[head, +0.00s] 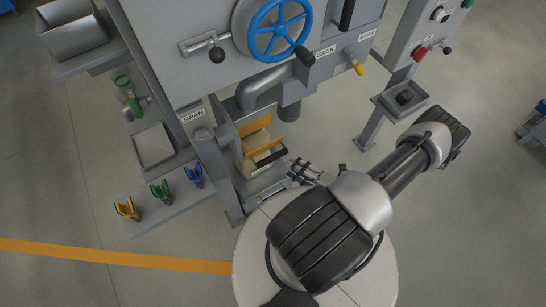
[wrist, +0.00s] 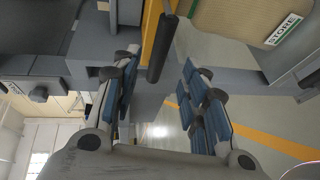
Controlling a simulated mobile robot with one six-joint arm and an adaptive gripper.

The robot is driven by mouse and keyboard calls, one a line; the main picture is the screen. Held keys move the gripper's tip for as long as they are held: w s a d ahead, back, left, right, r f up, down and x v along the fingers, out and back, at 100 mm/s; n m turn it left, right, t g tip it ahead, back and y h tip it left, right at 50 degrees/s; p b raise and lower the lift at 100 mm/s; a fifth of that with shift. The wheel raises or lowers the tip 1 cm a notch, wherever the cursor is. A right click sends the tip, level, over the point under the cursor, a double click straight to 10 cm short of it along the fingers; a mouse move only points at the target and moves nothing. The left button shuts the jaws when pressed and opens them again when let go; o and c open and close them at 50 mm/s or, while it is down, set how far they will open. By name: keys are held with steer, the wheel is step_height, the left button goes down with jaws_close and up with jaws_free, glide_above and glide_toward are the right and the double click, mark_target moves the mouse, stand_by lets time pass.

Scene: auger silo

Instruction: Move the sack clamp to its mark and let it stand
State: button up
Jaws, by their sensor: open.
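What looks like the sack clamp is a yellow bar (head: 264,147) with a black handle (head: 270,157), in the recess under the machine's spout. In the wrist view the yellow bar (wrist: 151,30) runs up the top middle, with the black handle (wrist: 162,48) beside it. My gripper (head: 294,170) is just right of the handle in the head view. In the wrist view my gripper (wrist: 158,88) is open, with the handle's near end between or just beyond the fingertips. I cannot tell whether they touch. No mark for the clamp can be made out.
A second yellow bar (head: 254,125) sits higher in the recess. A tan sack or box (wrist: 232,18) is near a STORE label (wrist: 284,29). Yellow (head: 127,209), green (head: 160,190) and blue (head: 194,175) clips stand on the left shelf. A grey post (head: 212,165) flanks the recess.

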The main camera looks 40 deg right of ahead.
mark_target(276, 159)
steer(key=b+x, duration=0.1)
steer(key=x, duration=0.9)
steer(key=shift+s, duration=0.1)
steer(key=shift+c, duration=0.2)
jaws_close()
